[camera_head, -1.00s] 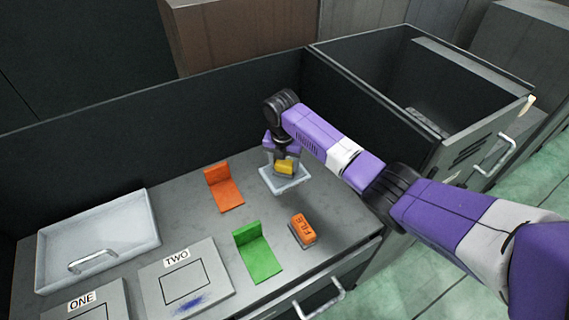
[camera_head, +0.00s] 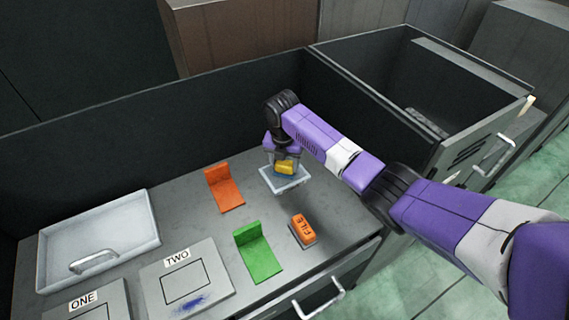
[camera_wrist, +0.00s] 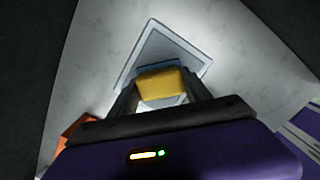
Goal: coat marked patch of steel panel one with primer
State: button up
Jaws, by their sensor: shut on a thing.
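Steel panel one (camera_head: 101,305) lies at the lower left of the head view, labelled ONE; the bottom edge of the picture cuts it off, so its marked patch is mostly out of view. My gripper (camera_head: 286,164) is shut on a yellow block (camera_head: 286,168) with a blue lower part, at the small pale tray (camera_head: 297,184) near the back wall. In the wrist view the yellow block (camera_wrist: 161,83) sits between the fingers, over the grey-floored tray (camera_wrist: 126,75). I cannot tell whether the block touches the tray floor.
Panel two (camera_head: 214,262) has an outlined square and a blue smear. A pale lidded bin or tray with a handle (camera_head: 150,228) stands at the left. An orange bracket (camera_head: 224,190), a green bracket (camera_head: 258,255) and an orange FILE block (camera_head: 302,229) stand between the panels and my gripper.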

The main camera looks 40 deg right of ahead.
aim_at(285, 163)
jog(key=shift+r+p, duration=2.65)
jog(key=shift+r, duration=0.85)
jog(key=shift+s, duration=0.1)
